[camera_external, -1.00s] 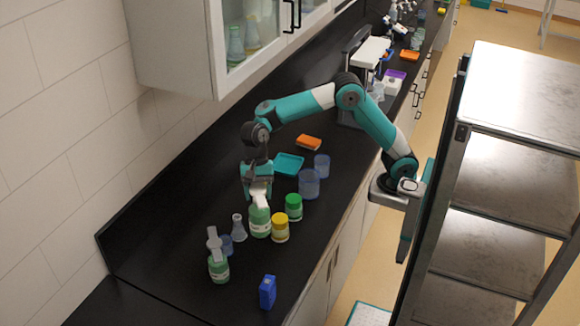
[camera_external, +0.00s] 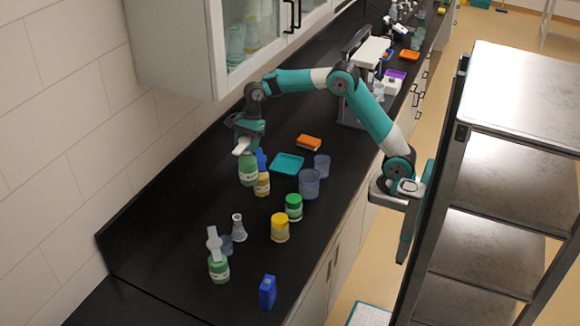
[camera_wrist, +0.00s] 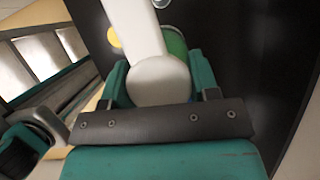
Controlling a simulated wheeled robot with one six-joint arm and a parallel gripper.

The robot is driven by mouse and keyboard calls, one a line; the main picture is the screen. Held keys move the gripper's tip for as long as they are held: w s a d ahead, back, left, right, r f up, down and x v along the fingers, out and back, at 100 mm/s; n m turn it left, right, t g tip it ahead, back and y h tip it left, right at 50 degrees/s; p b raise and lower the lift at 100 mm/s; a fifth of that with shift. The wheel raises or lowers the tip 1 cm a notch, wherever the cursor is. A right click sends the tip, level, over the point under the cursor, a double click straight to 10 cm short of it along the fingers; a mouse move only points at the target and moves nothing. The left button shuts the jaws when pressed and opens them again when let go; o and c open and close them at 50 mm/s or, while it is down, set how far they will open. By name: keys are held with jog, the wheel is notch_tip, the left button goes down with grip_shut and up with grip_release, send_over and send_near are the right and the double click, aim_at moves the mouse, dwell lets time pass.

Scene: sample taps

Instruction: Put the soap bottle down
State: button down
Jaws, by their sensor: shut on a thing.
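The soap bottle (camera_external: 248,172) is green with a pale label and a white pump top. My gripper (camera_external: 247,138) is shut on it near the pump, over the back part of the black counter (camera_external: 175,222). The bottle looks roughly upright; I cannot tell whether its base touches the counter. In the wrist view, the white pump (camera_wrist: 158,80) lies between the teal fingers of my gripper (camera_wrist: 160,72), with some green body (camera_wrist: 176,42) beyond it.
A blue-topped amber bottle (camera_external: 262,185) is close beside the held bottle. A teal tray (camera_external: 287,164), blue beakers (camera_external: 309,184), green-lidded jar (camera_external: 293,207), yellow-lidded jar (camera_external: 279,228), flask (camera_external: 238,229), second green pump bottle (camera_external: 219,269) and blue box (camera_external: 268,291) stand around.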

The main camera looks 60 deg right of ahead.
jog(key=w+d+m+t+h, duration=0.25)
jog(key=d+m, duration=0.75)
jog(key=d, duration=2.6)
notch_tip(320, 180, down, 19)
jog(key=p, duration=0.2)
jog(key=shift+f+t+y, duration=0.2)
jog(key=shift+t+y, duration=0.25)
jog(key=shift+s+d+f, duration=0.1)
jog(key=shift+s, duration=0.05)
jog(key=shift+c, duration=1.9)
grip_release()
